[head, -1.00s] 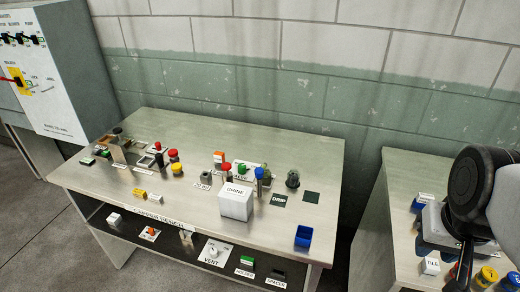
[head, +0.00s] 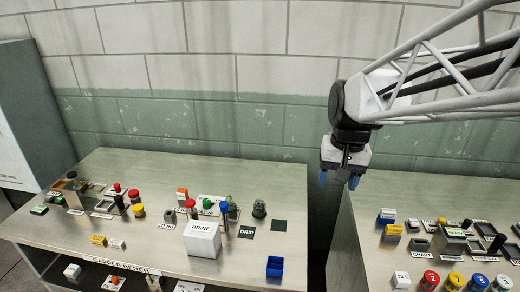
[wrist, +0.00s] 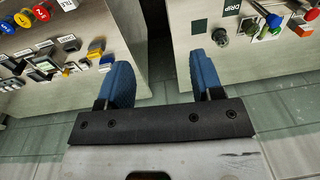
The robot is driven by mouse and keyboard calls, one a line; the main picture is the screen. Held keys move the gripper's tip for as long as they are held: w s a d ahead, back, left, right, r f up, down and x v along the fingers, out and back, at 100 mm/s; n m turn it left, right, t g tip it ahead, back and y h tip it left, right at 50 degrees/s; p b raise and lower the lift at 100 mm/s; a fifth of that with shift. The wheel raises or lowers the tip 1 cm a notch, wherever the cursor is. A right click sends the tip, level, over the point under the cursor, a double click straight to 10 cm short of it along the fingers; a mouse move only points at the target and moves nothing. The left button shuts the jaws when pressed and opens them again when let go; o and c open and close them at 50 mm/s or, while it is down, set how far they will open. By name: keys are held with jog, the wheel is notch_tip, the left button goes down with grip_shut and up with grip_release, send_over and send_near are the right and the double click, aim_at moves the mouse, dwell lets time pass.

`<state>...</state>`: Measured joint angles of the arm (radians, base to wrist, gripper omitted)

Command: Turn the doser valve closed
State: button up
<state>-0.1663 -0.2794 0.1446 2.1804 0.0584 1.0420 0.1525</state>
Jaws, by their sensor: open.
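My gripper (head: 339,178) is open and empty. It hangs above the gap between the two benches, pointing down. No label that reads doser shows, so I cannot tell which fitting is the doser valve. On the left bench (head: 145,225), a green-topped part (head: 206,203) sits on a white labelled plate too small to read. A red-topped part (head: 190,204) and a blue-topped part (head: 224,208) stand beside it. My gripper is right of and apart from them all.
A white box labelled like BRINE (head: 203,240), a dark DRIP square (head: 247,232) and a blue bin (head: 275,266) are on the left bench. A tiled wall (head: 230,110) stands behind.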

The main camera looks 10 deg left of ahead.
jog(key=w+a+f+g, duration=0.1)
jog(key=w+a+f, duration=0.2)
jog(key=w+a, duration=0.7)
jog(key=g, duration=0.4)
send_near(206, 200)
jog(key=x, duration=0.3)
jog(key=shift+a+r+h, duration=0.15)
jog(key=shift+r+h, duration=0.05)
jog(key=shift+h, duration=0.1)
jog(key=shift+f, duration=0.15)
jog(key=shift+x, duration=3.8)
